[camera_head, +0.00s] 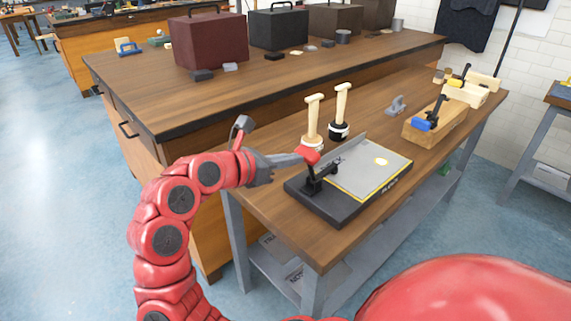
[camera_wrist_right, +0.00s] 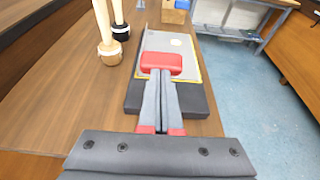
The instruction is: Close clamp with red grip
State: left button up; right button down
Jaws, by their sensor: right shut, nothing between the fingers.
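The clamp (camera_head: 321,177) is black and stands at the near left corner of a dark board with a grey, yellow-edged plate (camera_head: 368,165) on the workbench. Its red grip (camera_head: 309,153) sticks up at the clamp's top. My right gripper (camera_head: 299,158) is shut and empty, with its fingertips right at the red grip. In the right wrist view the red grip (camera_wrist_right: 161,63) lies just past the tips of the closed fingers (camera_wrist_right: 160,76); whether they touch cannot be told. The fingers hide the clamp's body there. My left gripper is not in view.
A wooden block with a blue-gripped clamp (camera_head: 436,125) and one with a yellow grip (camera_head: 470,92) are farther right. A higher bench (camera_head: 240,90) with several cases borders the back. The bench's near right surface is clear.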

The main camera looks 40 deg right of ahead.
jog(key=shift+d+r, duration=0.45)
jog(key=shift+d, duration=0.2)
